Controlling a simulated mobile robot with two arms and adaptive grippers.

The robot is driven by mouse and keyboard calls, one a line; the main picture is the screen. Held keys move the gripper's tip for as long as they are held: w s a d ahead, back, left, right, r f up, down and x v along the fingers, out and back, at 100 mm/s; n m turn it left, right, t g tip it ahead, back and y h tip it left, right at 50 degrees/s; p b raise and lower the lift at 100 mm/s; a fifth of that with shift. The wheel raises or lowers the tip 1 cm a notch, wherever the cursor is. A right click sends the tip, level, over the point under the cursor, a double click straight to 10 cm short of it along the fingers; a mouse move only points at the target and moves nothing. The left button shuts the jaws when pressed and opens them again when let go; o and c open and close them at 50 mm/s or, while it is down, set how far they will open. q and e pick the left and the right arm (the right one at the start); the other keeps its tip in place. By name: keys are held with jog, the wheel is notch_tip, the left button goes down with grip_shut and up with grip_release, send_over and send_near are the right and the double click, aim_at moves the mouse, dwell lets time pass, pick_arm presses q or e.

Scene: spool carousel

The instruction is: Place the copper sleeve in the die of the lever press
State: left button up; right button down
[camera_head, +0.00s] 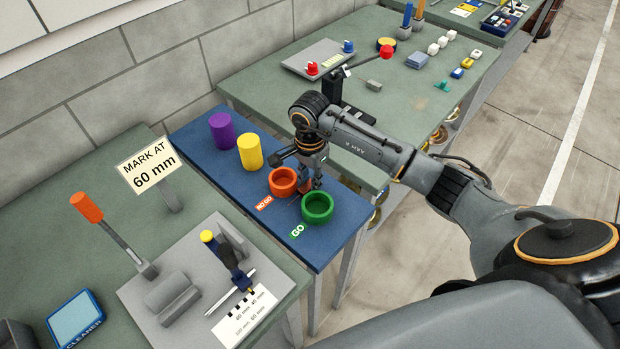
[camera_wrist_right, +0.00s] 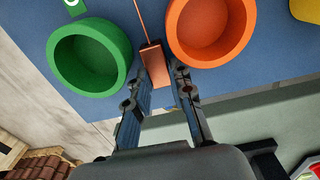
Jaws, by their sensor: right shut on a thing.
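My right gripper (camera_head: 310,182) reaches down onto the blue table between the orange-red ring cup and the green ring cup. In the right wrist view its two fingers (camera_wrist_right: 160,82) are closed on the copper sleeve (camera_wrist_right: 172,74), a small copper-coloured piece between the cups. In the head view the sleeve is mostly hidden by the gripper. A black post with a lever ending in a red knob (camera_head: 387,51), which looks like the lever press, stands on the green table behind my arm. Its die cannot be made out. My left gripper is not in view.
The orange-red NO GO cup (camera_head: 283,182) and green GO cup (camera_head: 317,207) stand close on both sides of the gripper. Yellow (camera_head: 250,152) and purple (camera_head: 222,130) cylinders stand to the left. A grey plate with red and blue knobs (camera_head: 313,68) lies beside the lever post.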

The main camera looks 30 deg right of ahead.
jog(key=c, duration=1.2)
grip_release()
jog(key=shift+f, duration=0.1)
